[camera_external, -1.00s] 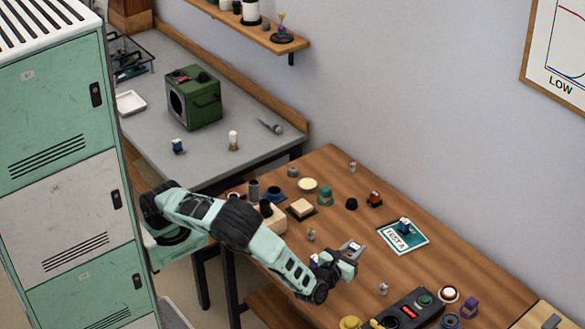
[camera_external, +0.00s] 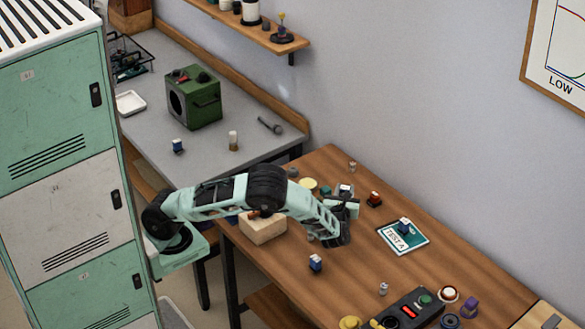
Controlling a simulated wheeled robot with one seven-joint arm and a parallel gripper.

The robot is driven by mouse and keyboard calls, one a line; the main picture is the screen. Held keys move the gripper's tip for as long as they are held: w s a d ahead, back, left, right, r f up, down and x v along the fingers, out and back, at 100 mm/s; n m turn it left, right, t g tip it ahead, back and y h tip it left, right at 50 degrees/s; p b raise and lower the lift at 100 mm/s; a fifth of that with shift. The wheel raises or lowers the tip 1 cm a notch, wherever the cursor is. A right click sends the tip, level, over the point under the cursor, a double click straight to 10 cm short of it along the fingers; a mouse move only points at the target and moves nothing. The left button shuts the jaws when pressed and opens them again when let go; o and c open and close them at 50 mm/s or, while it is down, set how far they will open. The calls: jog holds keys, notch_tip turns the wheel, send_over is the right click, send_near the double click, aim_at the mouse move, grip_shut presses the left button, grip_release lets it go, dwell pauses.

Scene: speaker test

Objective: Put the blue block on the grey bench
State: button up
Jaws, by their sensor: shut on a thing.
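The grey bench (camera_external: 205,174) stands at the back left. A small blue block with a pale top (camera_external: 177,146) sits on its front part. Another blue block (camera_external: 316,263) stands on the wooden table, left of and below my gripper. A third blue piece (camera_external: 404,225) sits on the TEST A card. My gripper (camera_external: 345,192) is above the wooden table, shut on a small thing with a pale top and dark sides. Its fingers partly hide that thing, and I cannot tell for sure what it is.
A green box (camera_external: 193,98), a white tray (camera_external: 130,103), a pale-topped cylinder (camera_external: 233,141) and a dark tool (camera_external: 270,126) are on the bench, with bare room between. A wooden box (camera_external: 262,228) is under my arm. A control box (camera_external: 408,312) is at the front.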

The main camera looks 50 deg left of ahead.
jog(key=w+a+f+n+g+y+b, duration=0.1)
jog(key=a+n+g+y+b, duration=0.3)
jog(key=a, duration=1.4)
jog(key=w+a+f+n+g+y+b, duration=0.15)
jog(key=a+n+g, duration=0.35)
jog(key=a, duration=1.2)
jog(key=s+a+n+g+b, duration=0.25)
jog(key=s+a+g, duration=0.45)
jog(key=a, duration=0.7)
jog(key=s+a+n+g+b, duration=0.1)
jog(key=s+a+n+g, duration=0.3)
jog(key=s+a, duration=0.75)
jog(key=shift+m+g+h, duration=0.3)
jog(key=shift+m+h, duration=0.05)
jog(key=shift+m, duration=0.2)
jog(key=f, duration=0.3)
jog(key=w+a+f+b, duration=0.1)
jog(key=f, duration=0.2)
jog(key=w+a+f+b, duration=0.1)
jog(key=f, duration=0.3)
jog(key=shift+w+a, duration=0.15)
jog(key=shift+a, duration=0.05)
jog(key=shift+f, duration=0.15)
jog(key=o, duration=1)
jog(key=shift+c, duration=0.2)
